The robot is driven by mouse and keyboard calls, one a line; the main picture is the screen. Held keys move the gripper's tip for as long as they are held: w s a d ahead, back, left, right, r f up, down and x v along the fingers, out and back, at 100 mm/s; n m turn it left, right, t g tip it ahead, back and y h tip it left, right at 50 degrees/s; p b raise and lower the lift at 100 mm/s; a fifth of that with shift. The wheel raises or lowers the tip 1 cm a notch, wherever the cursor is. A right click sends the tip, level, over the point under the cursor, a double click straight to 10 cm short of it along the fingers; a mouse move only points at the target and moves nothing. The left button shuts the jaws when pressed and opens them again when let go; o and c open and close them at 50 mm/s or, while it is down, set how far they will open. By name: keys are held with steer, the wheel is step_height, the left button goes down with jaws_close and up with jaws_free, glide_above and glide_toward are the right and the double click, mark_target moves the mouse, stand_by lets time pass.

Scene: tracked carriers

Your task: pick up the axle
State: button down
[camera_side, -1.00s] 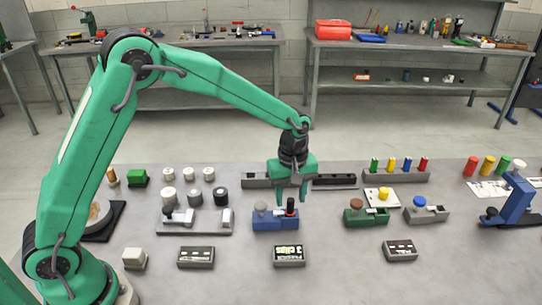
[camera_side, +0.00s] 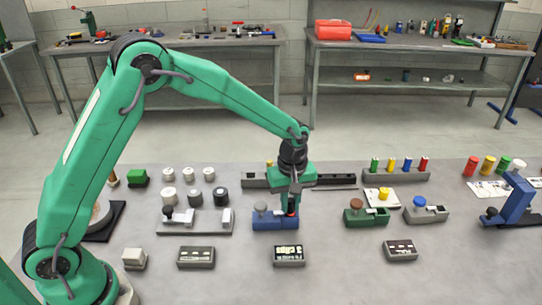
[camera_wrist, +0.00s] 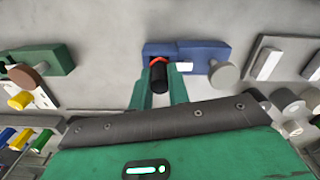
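A black upright pin with a red ring at its foot, seemingly the axle (camera_wrist: 158,76), stands in the blue carrier (camera_wrist: 212,50). In the side view the blue carrier (camera_side: 275,224) is at the middle of the table, and only a little red of the axle (camera_side: 291,211) shows below my gripper (camera_side: 291,203). In the wrist view my gripper (camera_wrist: 159,72) has one finger on each side of the axle. The fingers look apart, with narrow gaps beside the pin. A grey round knob (camera_wrist: 224,75) is on the same carrier.
A green carrier (camera_side: 366,218) stands to the right and a grey fixture (camera_side: 195,231) to the left. A dark rail (camera_side: 255,182) lies behind. A label block (camera_side: 289,256) is in front. Bare table lies between these.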

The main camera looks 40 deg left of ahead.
stand_by(0.3)
steer(key=shift+r, duration=0.85)
step_height(320, 180, up, 2)
steer(key=shift+r, duration=0.15)
steer(key=s+d+r, duration=0.7)
steer(key=s+d, duration=0.1)
steer(key=shift+d, duration=0.15)
steer(key=shift+s, duration=0.1)
steer(key=w+a+n, duration=0.1)
steer(key=w+a, duration=0.3)
steer(key=a, duration=0.5)
steer(key=w+a+f+n, duration=0.1)
steer(key=w+a, duration=0.3)
steer(key=a, duration=0.5)
steer(key=w+a+f+n, duration=0.1)
steer(key=w+a, duration=0.3)
steer(key=a, duration=0.5)
steer(key=shift+w+a+f+n, duration=0.15)
steer(key=shift+a+f+n, duration=0.15)
steer(key=shift+n, duration=0.4)
